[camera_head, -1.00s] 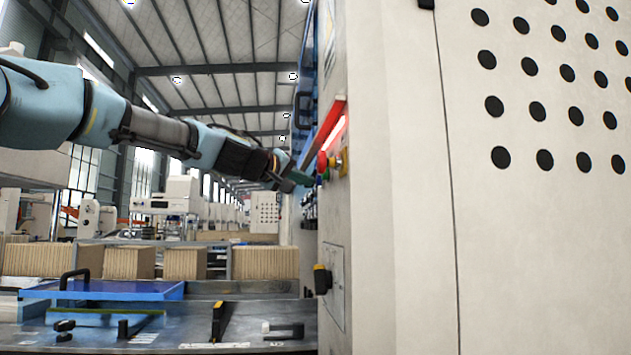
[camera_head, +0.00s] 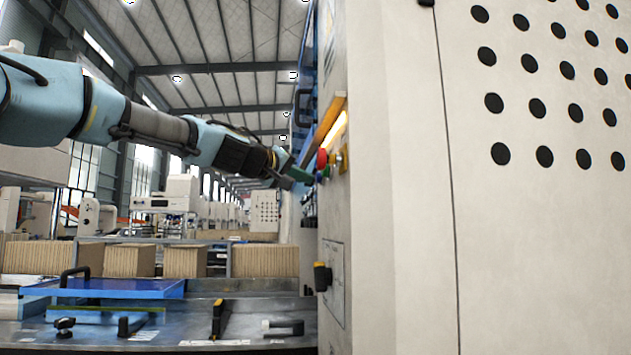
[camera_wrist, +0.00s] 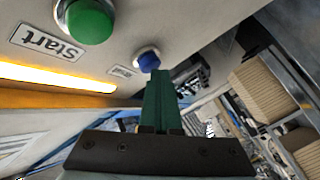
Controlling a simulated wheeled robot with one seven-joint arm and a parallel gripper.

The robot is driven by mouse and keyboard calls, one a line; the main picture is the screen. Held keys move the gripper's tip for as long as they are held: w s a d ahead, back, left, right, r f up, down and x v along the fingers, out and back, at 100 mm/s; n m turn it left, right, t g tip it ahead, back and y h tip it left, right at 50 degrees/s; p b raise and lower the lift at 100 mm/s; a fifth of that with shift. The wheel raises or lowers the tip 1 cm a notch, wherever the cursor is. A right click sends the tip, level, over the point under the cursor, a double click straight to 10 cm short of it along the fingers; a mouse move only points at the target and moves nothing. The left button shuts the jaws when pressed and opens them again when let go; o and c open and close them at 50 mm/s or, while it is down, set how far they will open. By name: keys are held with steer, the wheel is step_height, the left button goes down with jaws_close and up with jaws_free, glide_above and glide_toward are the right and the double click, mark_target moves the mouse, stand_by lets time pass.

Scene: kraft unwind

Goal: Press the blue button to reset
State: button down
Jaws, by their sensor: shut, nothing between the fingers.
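The blue button (camera_wrist: 148,60) sits in a silver ring on the pale panel in the wrist view, beside a small label. My gripper (camera_wrist: 160,75) is shut and empty, its green fingers together. In the picture the fingertips lie just below and right of the blue button; whether they touch it I cannot tell. In the head view my gripper (camera_head: 300,175) is at the panel's edge, close to the row of buttons. The blue button cannot be made out clearly there.
A green button (camera_wrist: 90,20) with a "Start" label is left of the blue one. A red button (camera_head: 322,159) and a yellow knob (camera_head: 337,160) stick out nearby. A lit amber strip (camera_head: 330,130) runs above them. A black-and-yellow handle (camera_head: 322,277) juts out lower down.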

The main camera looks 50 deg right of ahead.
steer(key=shift+w+a+b, duration=0.35)
steer(key=shift+a, duration=0.15)
steer(key=w+a+b, duration=0.1)
steer(key=a, duration=0.1)
steer(key=w+a+b, duration=0.2)
steer(key=shift+w+b, duration=0.1)
steer(key=shift+b, duration=0.2)
stand_by(0.8)
